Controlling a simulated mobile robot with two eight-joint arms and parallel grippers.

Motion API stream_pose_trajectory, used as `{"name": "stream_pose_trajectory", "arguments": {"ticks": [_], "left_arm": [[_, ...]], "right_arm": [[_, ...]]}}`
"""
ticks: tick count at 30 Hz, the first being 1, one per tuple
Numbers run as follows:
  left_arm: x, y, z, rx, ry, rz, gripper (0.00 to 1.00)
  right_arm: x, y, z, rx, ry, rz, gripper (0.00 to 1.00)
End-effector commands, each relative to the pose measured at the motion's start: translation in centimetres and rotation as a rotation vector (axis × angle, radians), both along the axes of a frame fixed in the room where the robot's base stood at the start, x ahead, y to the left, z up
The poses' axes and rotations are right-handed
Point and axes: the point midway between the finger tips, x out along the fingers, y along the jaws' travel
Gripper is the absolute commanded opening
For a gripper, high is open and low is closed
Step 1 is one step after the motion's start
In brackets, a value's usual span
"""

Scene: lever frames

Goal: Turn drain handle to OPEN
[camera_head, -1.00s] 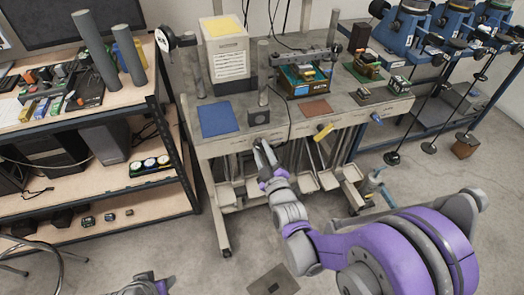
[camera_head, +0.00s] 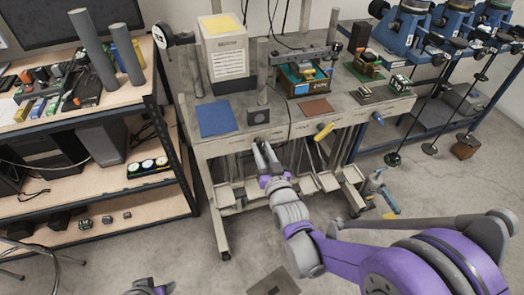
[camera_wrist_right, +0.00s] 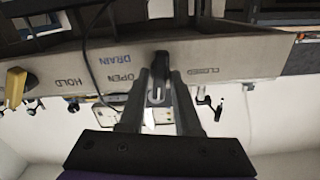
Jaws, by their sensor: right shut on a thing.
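The dark drain handle (camera_wrist_right: 160,62) is on the bench's front panel, between the OPEN and CLOSED labels, with DRAIN printed beside them. The lettering looks upside down in the wrist view. My right gripper (camera_wrist_right: 159,88) is shut on the handle, one finger on each side, hiding much of it. In the head view, my right gripper (camera_head: 266,154) reaches up to the panel just below the handle (camera_head: 260,144). The handle's exact angle is hard to tell.
A yellow handle (camera_head: 323,132) and a blue handle (camera_head: 377,118) stick out from the same panel to the right. Trays hang under the bench (camera_head: 208,142). A shelf (camera_head: 150,184) stands left. The floor in front is mostly clear.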

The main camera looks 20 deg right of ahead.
Motion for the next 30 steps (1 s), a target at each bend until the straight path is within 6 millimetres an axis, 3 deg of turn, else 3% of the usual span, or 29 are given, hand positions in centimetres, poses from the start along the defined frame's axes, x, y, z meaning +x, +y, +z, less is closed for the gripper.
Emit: {"name": "stream_pose_trajectory", "arguments": {"ticks": [15, 30], "left_arm": [[-0.02, 0.00, -0.75, 0.000, 0.002, 0.000, 0.50], [-0.04, 0.00, -0.96, 0.000, 0.003, 0.000, 0.50]], "right_arm": [[0.00, -0.12, -0.06, 0.441, 0.014, 0.000, 0.00], [-0.01, -0.15, -0.07, 0.615, 0.021, 0.000, 0.00]]}}
